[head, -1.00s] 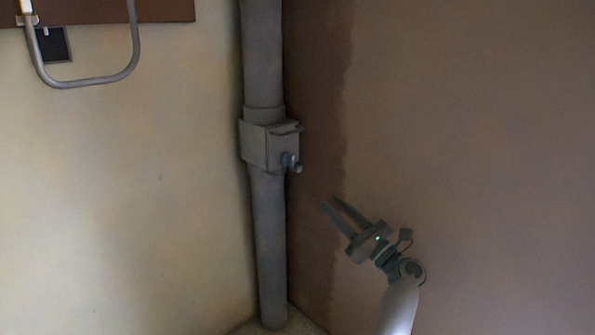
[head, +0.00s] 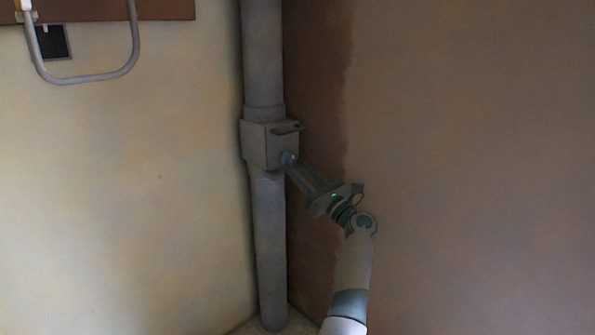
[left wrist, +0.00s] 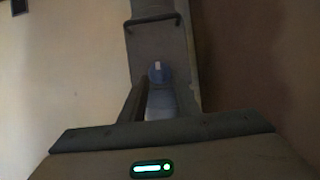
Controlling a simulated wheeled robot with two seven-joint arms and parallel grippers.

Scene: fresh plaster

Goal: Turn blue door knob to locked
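The blue door knob (head: 287,157) sits on the front of a grey box (head: 258,145) on the corner pipe. It also shows in the left wrist view (left wrist: 158,72), with a pale mark on its face. My left gripper (head: 292,166) is at the knob, its fingertips beside or just short of it. In the left wrist view its two fingers (left wrist: 160,85) are apart, one on each side of the line to the knob. I cannot tell whether they touch it. My right gripper is not in view.
A grey vertical pipe (head: 269,240) runs along the wall corner below the box. A bent grey rail (head: 92,78) is on the left wall. The brown right wall (head: 480,150) is bare.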

